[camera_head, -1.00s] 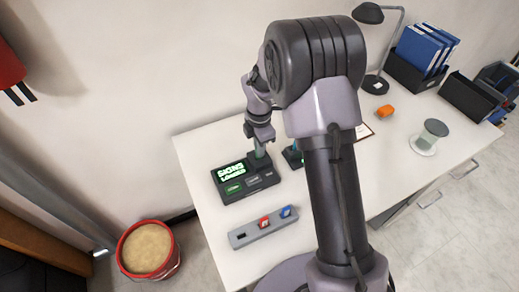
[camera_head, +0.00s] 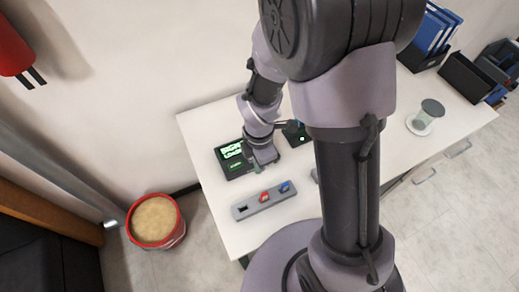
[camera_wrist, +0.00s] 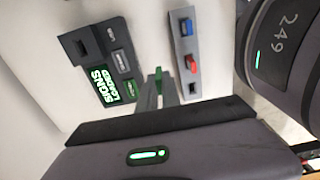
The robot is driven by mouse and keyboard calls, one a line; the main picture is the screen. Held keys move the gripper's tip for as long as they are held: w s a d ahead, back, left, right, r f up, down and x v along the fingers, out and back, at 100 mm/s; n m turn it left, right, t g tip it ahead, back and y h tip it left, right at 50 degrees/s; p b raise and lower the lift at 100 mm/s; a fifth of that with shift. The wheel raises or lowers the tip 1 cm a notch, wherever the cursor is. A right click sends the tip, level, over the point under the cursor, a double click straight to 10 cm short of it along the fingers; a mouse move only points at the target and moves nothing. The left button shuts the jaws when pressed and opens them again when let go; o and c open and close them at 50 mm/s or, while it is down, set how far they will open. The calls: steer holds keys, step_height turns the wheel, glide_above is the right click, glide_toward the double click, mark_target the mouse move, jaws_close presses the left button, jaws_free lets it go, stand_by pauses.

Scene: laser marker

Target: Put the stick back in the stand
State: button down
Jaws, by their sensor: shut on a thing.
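The stand (camera_head: 252,208) is a grey bar near the table's front-left edge. A red stick (camera_head: 264,197) and a blue stick (camera_head: 284,187) sit in it, and its left slot is empty. In the wrist view the stand (camera_wrist: 177,42) has its empty slot (camera_wrist: 194,88) at the lower end. My gripper (camera_head: 258,165) is above the table, between the stand and the marker's control box (camera_head: 232,169). It is shut on a small green stick (camera_wrist: 158,74), seen between the fingertips in the wrist view. The stick is apart from the stand, and its lower end is hard to make out.
The box's screen (camera_wrist: 103,84) reads "SIGNS LOADED" in the wrist view, and its port (camera_wrist: 80,47) looks empty. A small dark device (camera_head: 298,136) stands behind my gripper. A red bucket of sand (camera_head: 154,220) is on the floor at left. Table space right of the stand is partly hidden.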

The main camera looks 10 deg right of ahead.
steer(key=shift+r, duration=0.1)
step_height(320, 180, up, 2)
steer(key=shift+p, duration=1)
steer(key=shift+s+a, duration=0.1)
steer(key=shift+s, duration=0.05)
steer(key=shift+s+a+b, duration=0.55)
steer(key=shift+s+a, duration=1.1)
steer(key=shift+s, duration=0.2)
steer(key=s+a, duration=0.1)
steer(key=s, duration=0.1)
steer(key=s+a, duration=0.1)
steer(key=a, duration=0.1)
steer(key=shift+s+a+b, duration=0.2)
steer(key=shift+s+b, duration=0.15)
steer(key=shift+s, duration=0.05)
steer(key=shift+f, duration=0.2)
steer(key=shift+f+b, duration=2.55)
steer(key=shift+f, duration=0.35)
